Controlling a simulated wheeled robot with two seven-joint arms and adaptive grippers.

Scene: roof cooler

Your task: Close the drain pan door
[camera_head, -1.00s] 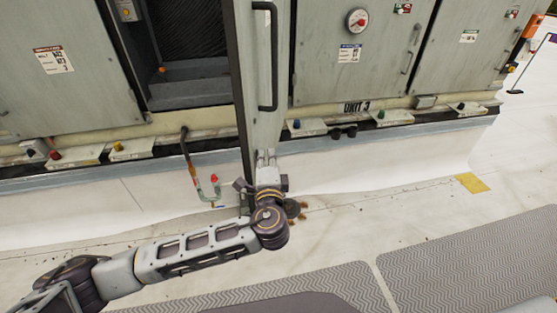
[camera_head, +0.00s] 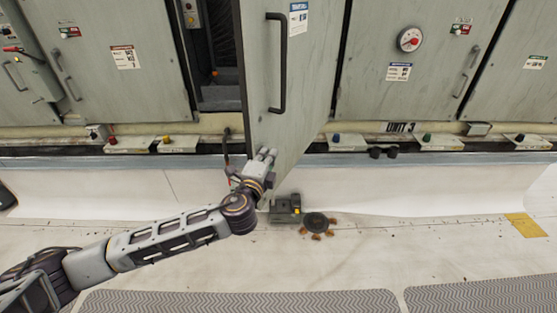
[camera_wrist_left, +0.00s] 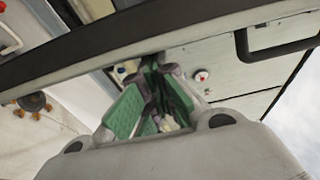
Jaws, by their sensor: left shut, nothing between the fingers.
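The drain pan door (camera_head: 310,75) is a grey-green panel with a black bar handle (camera_head: 276,62). It stands partly open, its free edge at the left and its outer face toward me. A dark gap (camera_head: 218,85) shows to its left. My left gripper (camera_head: 267,155) is shut and empty at the lower part of the door, by the free edge. It overlaps the outer face; I cannot tell whether it touches. In the left wrist view, its green finger pads (camera_wrist_left: 150,110) are close together, with a dark edge across the view. My right gripper is not in view.
Neighbouring closed panels (camera_head: 400,95) carry a gauge (camera_head: 410,39) and handles. Small ledges with coloured knobs (camera_head: 440,142) run below. A round floor drain (camera_head: 316,222) and a small dark box lie below the door. The pale floor at right is mostly clear.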

